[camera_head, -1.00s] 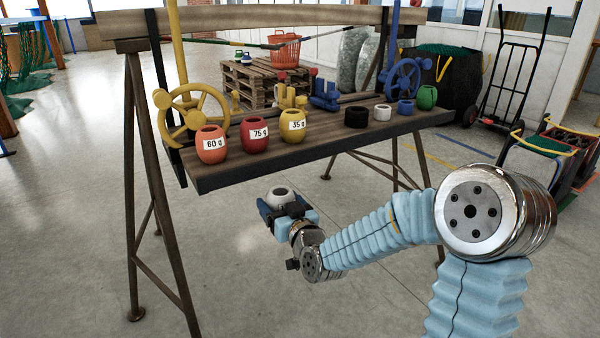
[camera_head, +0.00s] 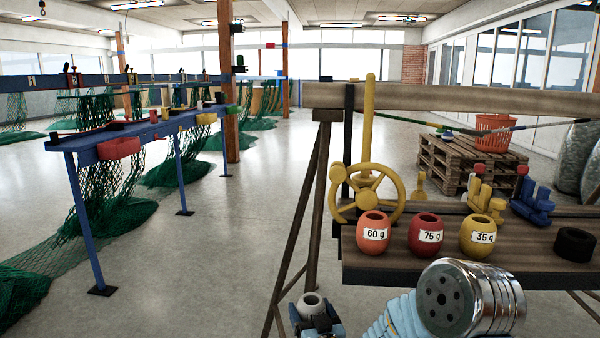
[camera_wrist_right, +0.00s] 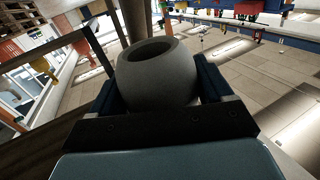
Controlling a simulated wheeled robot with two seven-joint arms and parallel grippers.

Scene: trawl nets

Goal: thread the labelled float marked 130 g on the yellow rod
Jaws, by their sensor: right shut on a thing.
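My right gripper (camera_head: 315,322) is shut on a pale grey, hollow, barrel-shaped float (camera_head: 311,303), low at the bottom edge of the head view. The float fills the middle of the right wrist view (camera_wrist_right: 158,82), its dark top hole facing up. No label shows on its visible side, so I cannot read a weight. The yellow rod (camera_head: 368,125) stands upright beside a yellow handwheel (camera_head: 350,200) at the left end of the wooden bench. The gripper is lower than the bench top and left of it, apart from the rod. My left gripper is not in view.
Labelled floats of 60 g (camera_head: 373,240), 75 g (camera_head: 426,242) and 35 g (camera_head: 479,240) stand along the bench's front edge (camera_head: 440,270). A wooden beam (camera_head: 450,99) on trestle legs runs behind. A blue table (camera_head: 140,135) with green nets stands left. Floor between is clear.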

